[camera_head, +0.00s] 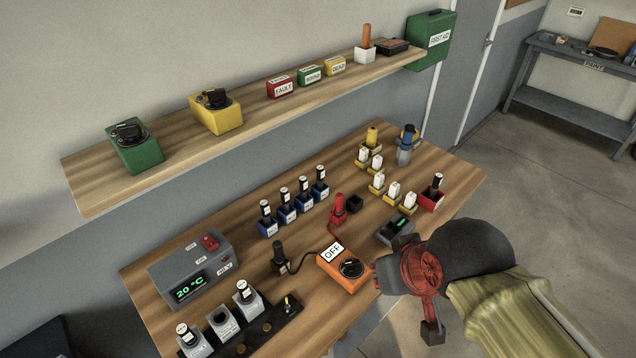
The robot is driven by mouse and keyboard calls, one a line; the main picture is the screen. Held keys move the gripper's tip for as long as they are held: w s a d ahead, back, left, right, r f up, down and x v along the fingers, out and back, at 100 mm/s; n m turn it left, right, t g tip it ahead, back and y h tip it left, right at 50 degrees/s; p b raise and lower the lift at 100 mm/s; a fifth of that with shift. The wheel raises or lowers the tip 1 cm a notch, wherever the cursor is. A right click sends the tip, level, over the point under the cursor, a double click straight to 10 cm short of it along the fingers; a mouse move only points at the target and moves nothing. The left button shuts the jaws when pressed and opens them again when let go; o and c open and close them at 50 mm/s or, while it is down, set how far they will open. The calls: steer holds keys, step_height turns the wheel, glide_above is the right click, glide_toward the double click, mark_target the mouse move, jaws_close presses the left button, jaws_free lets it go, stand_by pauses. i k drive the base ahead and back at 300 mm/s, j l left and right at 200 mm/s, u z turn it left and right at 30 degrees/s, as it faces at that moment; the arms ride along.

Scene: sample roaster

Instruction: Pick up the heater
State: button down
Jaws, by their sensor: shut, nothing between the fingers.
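I cannot tell for sure which thing is the heater. A grey box (192,270) with a green "20 °C" display and a red switch stands at the table's left. Several black-topped parts with white labels stand in blue holders (287,216), and several white parts stand in yellow holders (377,184). A similar black-topped part stands in a red holder (432,199) at the right. My gripper (386,276) is at the table's front edge, just right of the orange box. It is shut and empty, and its tips are partly hard to make out.
The orange box (341,269) has a knob, an "OFF" sign, and black and red leads. A dark grey tray (396,230) lies behind my gripper. Grey holders (222,321) stand at the front left. A shelf (250,117) with coloured boxes hangs above the table.

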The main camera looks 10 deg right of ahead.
mark_target(321, 173)
steer(key=i+l+u, duration=0.25)
steer(key=l, duration=0.2)
steer(key=i+l+u, duration=0.1)
steer(key=l+u, duration=0.15)
steer(key=l, duration=0.25)
steer(key=i+l+u, duration=0.15)
steer(key=l+u, duration=0.15)
steer(key=l, duration=0.2)
steer(key=l+u, duration=0.25)
steer(key=l, duration=0.3)
steer(key=i, duration=0.05)
